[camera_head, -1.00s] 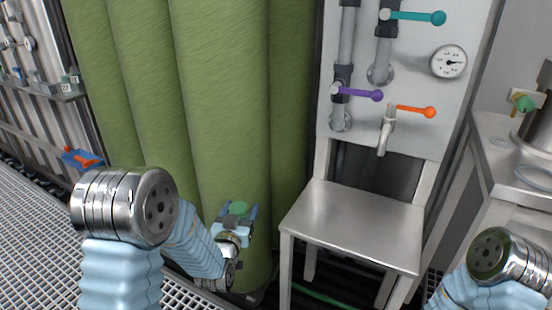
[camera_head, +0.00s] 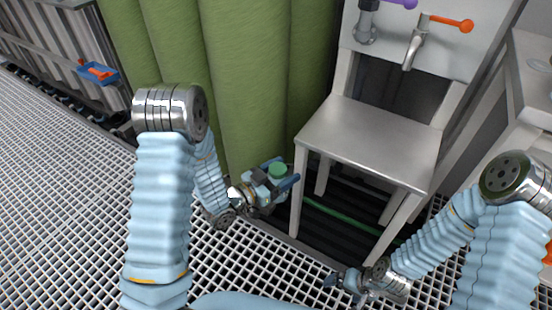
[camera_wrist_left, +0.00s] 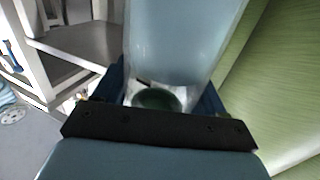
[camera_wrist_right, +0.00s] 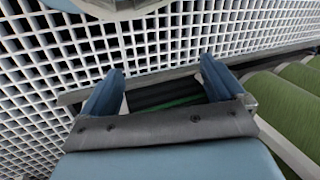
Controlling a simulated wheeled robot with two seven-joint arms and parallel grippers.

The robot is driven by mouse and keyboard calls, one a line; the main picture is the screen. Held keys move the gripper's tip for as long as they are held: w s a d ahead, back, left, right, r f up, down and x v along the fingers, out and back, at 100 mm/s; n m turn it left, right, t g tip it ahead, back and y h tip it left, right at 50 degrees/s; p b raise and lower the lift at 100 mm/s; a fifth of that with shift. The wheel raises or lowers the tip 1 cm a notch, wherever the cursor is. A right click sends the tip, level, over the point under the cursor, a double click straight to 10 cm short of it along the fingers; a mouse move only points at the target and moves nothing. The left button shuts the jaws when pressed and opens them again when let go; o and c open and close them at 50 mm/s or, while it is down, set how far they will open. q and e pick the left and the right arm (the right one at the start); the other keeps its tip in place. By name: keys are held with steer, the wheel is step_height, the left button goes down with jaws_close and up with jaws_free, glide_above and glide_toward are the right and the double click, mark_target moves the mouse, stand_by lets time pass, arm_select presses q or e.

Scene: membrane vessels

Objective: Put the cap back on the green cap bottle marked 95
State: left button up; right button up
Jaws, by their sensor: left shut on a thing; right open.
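My left gripper (camera_head: 284,172) is shut on a bottle, in front of the green folds and left of the steel stand. I cannot tell whether the green is a cap, and no number is readable. My right gripper (camera_head: 346,287) is open and empty, low over the floor grating. No loose cap is visible.
The steel stand (camera_head: 370,140) has a bare seat-like top. Above it are a tap (camera_head: 414,50) and an orange lever (camera_head: 452,23). Dark bars and a green strip (camera_head: 340,214) lie below. A blue tray (camera_head: 98,73) holds something orange at left. Grating (camera_head: 60,190) covers the floor.

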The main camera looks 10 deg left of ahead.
arm_select(q)
steer(key=shift+s+d+f+h, duration=0.2)
steer(key=shift+h, duration=0.1)
